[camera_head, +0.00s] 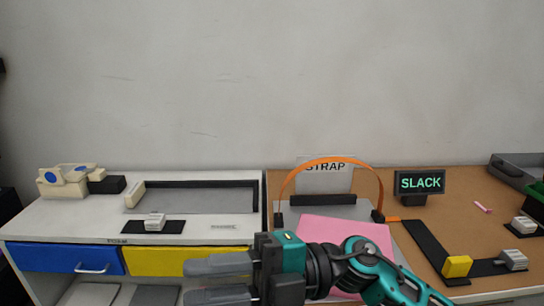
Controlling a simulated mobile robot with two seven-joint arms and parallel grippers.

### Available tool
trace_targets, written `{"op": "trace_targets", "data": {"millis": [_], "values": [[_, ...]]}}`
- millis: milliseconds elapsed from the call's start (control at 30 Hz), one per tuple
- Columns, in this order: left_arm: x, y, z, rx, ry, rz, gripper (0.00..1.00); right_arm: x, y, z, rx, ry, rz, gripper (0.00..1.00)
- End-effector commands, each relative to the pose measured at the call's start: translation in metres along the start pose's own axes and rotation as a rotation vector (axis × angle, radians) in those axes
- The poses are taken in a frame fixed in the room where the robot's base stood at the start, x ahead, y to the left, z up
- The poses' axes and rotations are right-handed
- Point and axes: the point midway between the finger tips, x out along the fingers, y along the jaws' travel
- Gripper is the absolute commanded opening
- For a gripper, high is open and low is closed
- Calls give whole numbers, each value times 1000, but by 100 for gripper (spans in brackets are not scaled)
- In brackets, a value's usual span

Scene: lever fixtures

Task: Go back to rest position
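My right gripper (188,282) reaches in from the lower right on a teal and black arm. Its two grey fingers point left and are spread apart, with nothing visible between them. It is in front of the white bench's front edge, near the yellow drawer (180,261). My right forearm covers part of a pink panel (345,231). My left gripper is not in view.
An orange strap (331,160) arches before a "STRAP" sign on the brown bench (450,210). A display (420,183) reads "SLACK". A yellow block (457,266) sits on a black track. The white bench (60,220) holds a tray, a cream device and a blue drawer (60,258).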

Motion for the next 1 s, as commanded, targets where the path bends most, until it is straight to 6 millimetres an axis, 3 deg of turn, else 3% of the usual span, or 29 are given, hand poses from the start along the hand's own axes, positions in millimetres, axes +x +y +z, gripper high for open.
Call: {"op": "trace_targets", "data": {"millis": [100,200,267,367,467,533,700,833,900,1000], "values": [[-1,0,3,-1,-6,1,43,-18,14,20,104,-120,311,28],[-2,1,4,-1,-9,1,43,-48,15,44,202,-268,541,28],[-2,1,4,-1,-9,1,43,-71,7,59,270,-372,663,28],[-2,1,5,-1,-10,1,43,-116,-22,81,401,-568,838,28],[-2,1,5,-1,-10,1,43,-163,-70,96,552,-786,971,28],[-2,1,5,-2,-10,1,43,-194,-114,97,669,-944,1039,28],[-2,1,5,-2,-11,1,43,-250,-222,74,944,-1279,1109,28],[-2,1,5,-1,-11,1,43,-270,-283,46,1107,-1448,1107,28],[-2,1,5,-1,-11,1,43,-276,-305,33,1168,-1506,1099,28],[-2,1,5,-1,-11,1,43,-280,-322,22,1219,-1551,1091,28]]}}
